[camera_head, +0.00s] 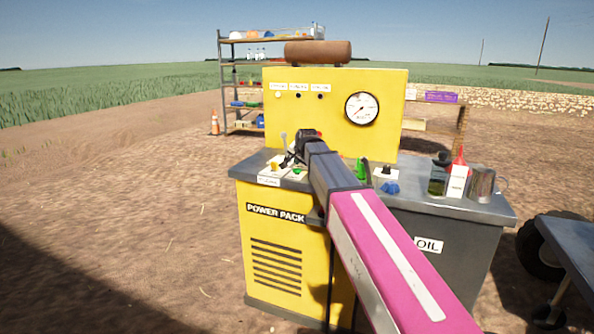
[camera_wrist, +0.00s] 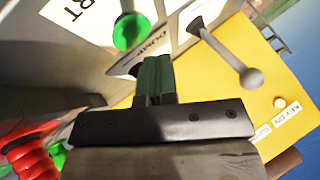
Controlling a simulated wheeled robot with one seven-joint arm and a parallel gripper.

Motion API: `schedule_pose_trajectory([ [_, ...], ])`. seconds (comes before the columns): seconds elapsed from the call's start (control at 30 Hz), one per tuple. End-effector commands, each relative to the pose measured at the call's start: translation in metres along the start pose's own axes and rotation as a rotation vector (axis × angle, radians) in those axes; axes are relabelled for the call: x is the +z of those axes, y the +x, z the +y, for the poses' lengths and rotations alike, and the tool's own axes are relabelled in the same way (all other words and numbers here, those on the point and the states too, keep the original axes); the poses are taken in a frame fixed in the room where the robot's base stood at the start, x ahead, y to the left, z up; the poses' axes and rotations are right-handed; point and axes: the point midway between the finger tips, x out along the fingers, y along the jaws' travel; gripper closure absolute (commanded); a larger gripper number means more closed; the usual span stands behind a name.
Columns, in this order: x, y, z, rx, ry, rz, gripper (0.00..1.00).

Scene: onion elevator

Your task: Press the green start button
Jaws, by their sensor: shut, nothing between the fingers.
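The green start button (camera_wrist: 132,31) shows at the top of the wrist view as a round green knob beside a white label ending in "RT". In the head view a small green spot (camera_head: 297,171), likely the same button, sits on the white plate on top of the power pack. My gripper (camera_wrist: 155,63) is shut and empty, its dark fingertips just below the button in the wrist picture and apart from it. In the head view my gripper (camera_head: 287,162) is over the control area, small and partly hidden by my arm.
A grey ball-ended lever (camera_wrist: 250,78) stands right of the fingers. A red ribbed part (camera_wrist: 30,155) is at lower left. The yellow gauge panel (camera_head: 388,100) rises behind the controls. A jar (camera_head: 438,181), a white bottle (camera_head: 457,183) and a mug (camera_head: 481,186) stand at right.

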Motion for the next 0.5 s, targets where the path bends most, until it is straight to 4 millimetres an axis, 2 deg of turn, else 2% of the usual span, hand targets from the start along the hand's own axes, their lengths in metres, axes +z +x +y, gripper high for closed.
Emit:
schedule_pose_trajectory([
  [0.5,0.0033,0.0044,0.0034,0.0,0.0,0.0,1.0],
])
